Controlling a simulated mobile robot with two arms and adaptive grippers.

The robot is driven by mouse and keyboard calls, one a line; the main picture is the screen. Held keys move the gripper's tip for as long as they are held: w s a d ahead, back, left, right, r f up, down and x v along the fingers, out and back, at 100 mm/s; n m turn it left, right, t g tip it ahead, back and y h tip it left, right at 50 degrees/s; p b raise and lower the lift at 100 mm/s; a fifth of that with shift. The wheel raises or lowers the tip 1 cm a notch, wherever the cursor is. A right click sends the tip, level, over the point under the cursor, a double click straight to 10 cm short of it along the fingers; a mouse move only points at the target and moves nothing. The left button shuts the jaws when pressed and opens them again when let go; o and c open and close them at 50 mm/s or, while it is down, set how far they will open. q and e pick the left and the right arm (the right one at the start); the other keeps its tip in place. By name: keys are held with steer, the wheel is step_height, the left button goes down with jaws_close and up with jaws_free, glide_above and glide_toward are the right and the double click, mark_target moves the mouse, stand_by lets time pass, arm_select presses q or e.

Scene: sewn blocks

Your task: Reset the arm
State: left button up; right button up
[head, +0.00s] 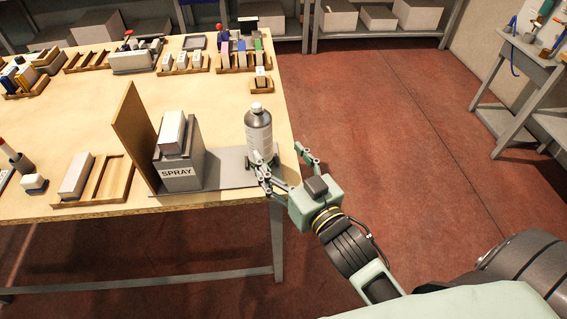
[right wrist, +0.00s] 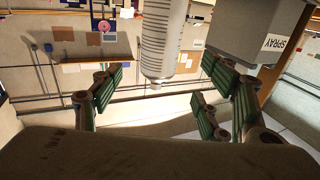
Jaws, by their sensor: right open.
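My right gripper (head: 280,162) is open, with its green-padded fingers spread at the right front corner of the table. In the right wrist view the bottle (right wrist: 165,40) shows beyond the open fingers (right wrist: 162,98), with a gap on both sides. Nothing is held between the fingers. My left gripper is not in view.
A grey holder labelled SPRAY (head: 178,170) with a white block stands beside a brown upright board (head: 128,135). A wooden tray (head: 122,180) lies further left. Several block racks line the table's back (head: 185,64). Open red floor (head: 400,130) lies to the right.

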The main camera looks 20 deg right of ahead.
steer(key=shift+s, duration=0.35)
steer(key=shift+d+f, duration=0.1)
